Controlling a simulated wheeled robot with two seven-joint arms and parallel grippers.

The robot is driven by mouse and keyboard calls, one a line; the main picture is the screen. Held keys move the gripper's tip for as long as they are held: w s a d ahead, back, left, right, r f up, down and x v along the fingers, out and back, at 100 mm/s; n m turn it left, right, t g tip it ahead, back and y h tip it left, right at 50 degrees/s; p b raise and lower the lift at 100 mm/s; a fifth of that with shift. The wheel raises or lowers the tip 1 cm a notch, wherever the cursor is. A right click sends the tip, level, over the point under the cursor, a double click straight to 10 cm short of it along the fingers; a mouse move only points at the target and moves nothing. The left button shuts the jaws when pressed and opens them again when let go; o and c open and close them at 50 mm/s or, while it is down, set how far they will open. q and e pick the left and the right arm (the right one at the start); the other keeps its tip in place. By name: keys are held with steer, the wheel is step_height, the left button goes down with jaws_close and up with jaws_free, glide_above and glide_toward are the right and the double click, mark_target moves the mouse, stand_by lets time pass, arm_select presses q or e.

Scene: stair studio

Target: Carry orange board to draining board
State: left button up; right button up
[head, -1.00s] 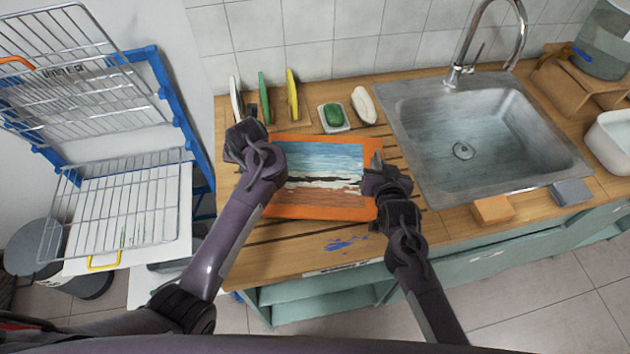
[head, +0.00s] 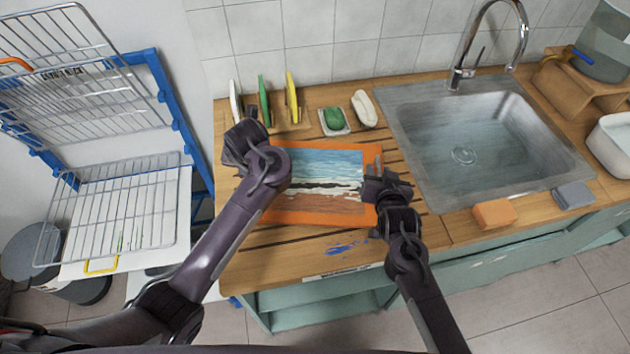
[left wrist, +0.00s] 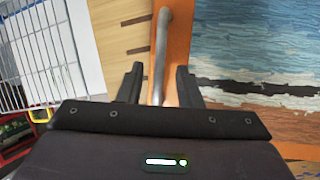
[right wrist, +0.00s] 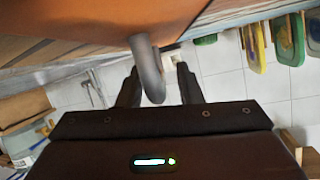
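The orange board (head: 315,218), with a painted seascape on its face, is over the grooved wooden draining board (head: 275,255) left of the sink. Whether it touches the wood is hard to tell. My left gripper (head: 262,140) is at its left edge; in the left wrist view its fingers (left wrist: 159,72) stand apart on either side of a grey handle (left wrist: 161,40), with gaps showing. My right gripper (head: 376,170) is at the right edge; in the right wrist view its fingers (right wrist: 158,72) stand apart around another grey handle (right wrist: 147,65). My left forearm hides the board's left part.
A steel sink (head: 468,140) lies right of the board. Upright coloured scrubbers (head: 264,98), a green soap (head: 334,118) and a white soap (head: 364,108) stand behind it. A wire rack (head: 115,210) is at left. Orange (head: 494,213) and grey sponges (head: 573,195) lie at the sink's front.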

steer(key=shift+s, duration=0.15)
arm_select(q)
steer(key=v, duration=0.9)
arm_select(e)
steer(key=v, duration=1.1)
steer(key=shift+s+r, duration=0.2)
steer(key=shift+s, duration=0.1)
steer(key=shift+f, duration=0.1)
